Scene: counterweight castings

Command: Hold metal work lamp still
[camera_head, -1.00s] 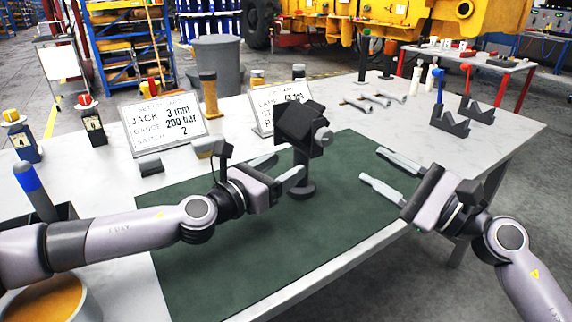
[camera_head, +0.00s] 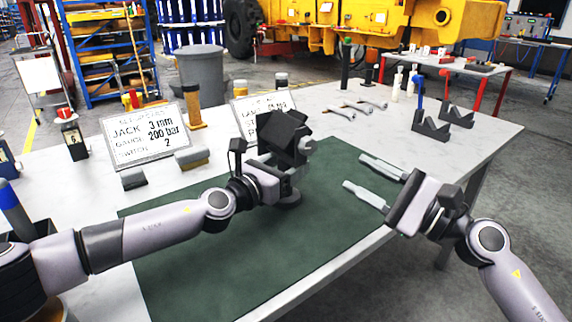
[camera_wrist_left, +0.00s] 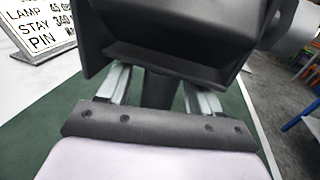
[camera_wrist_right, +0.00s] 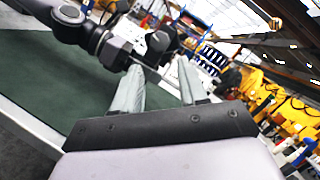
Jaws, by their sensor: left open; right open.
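The metal work lamp (camera_head: 286,136) has a dark boxy head on a short post with a round base (camera_head: 290,198), standing upright on the green mat (camera_head: 215,265). My left gripper (camera_head: 287,172) is at the post, just below the head. In the left wrist view its open fingers (camera_wrist_left: 158,92) lie on either side of the dark post (camera_wrist_left: 157,88), with gaps visible; the lamp head (camera_wrist_left: 165,35) covers the fingertips. My right gripper (camera_head: 354,171) is open and empty, right of the lamp above the mat. Its spread fingers also show in the right wrist view (camera_wrist_right: 160,85).
Two signs (camera_head: 145,135) (camera_head: 262,108) stand behind the mat. Wrenches (camera_head: 355,107) and dark V-shaped blocks (camera_head: 431,126) lie toward the back right. The mat's front part is clear. The table's front edge runs below my right arm.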

